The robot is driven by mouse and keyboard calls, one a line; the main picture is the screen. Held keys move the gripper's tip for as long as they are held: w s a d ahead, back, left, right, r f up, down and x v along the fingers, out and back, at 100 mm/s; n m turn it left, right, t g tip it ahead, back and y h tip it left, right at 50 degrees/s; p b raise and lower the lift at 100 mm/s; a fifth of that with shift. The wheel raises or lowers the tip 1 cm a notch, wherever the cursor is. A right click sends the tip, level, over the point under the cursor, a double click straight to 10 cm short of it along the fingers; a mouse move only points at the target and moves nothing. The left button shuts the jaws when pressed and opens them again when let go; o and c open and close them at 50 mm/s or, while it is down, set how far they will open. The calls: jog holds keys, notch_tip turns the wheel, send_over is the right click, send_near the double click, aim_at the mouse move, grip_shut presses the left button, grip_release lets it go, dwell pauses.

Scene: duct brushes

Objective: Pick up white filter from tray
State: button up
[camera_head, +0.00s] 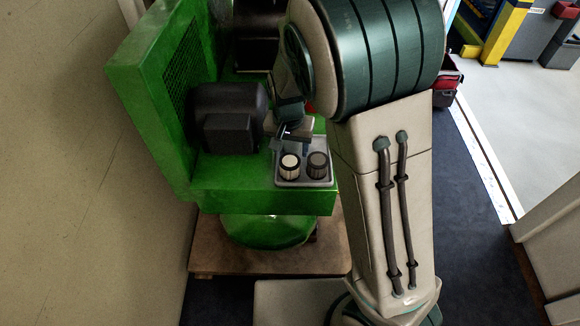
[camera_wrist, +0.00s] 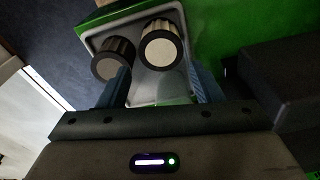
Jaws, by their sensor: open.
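The white filter (camera_head: 290,167) is a short ribbed cylinder with a pale top, upright on the left side of a grey tray (camera_head: 303,183). A dark filter (camera_head: 317,165) stands beside it on the right. In the wrist view the white filter (camera_wrist: 160,47) and the dark filter (camera_wrist: 112,60) show in the opposite order, with the tray (camera_wrist: 184,86) around them. My gripper (camera_head: 293,140) is just behind the filters in the head view. Its blue fingers (camera_wrist: 166,88) are apart with nothing between them, short of the white filter. Part of the gripper is hidden by my arm.
The tray rests on the ledge of a green machine (camera_head: 262,202). A dark motor (camera_head: 229,118) stands close to the left of the tray, with a green grille panel (camera_head: 183,58) behind it. My arm covers the space to the right.

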aim_at(290, 161)
jog(key=shift+w+a+f, duration=0.1)
jog(key=shift+w+f, duration=0.05)
jog(key=shift+f, duration=2.5)
jog(key=c, duration=0.6)
jog(key=shift+r, duration=0.15)
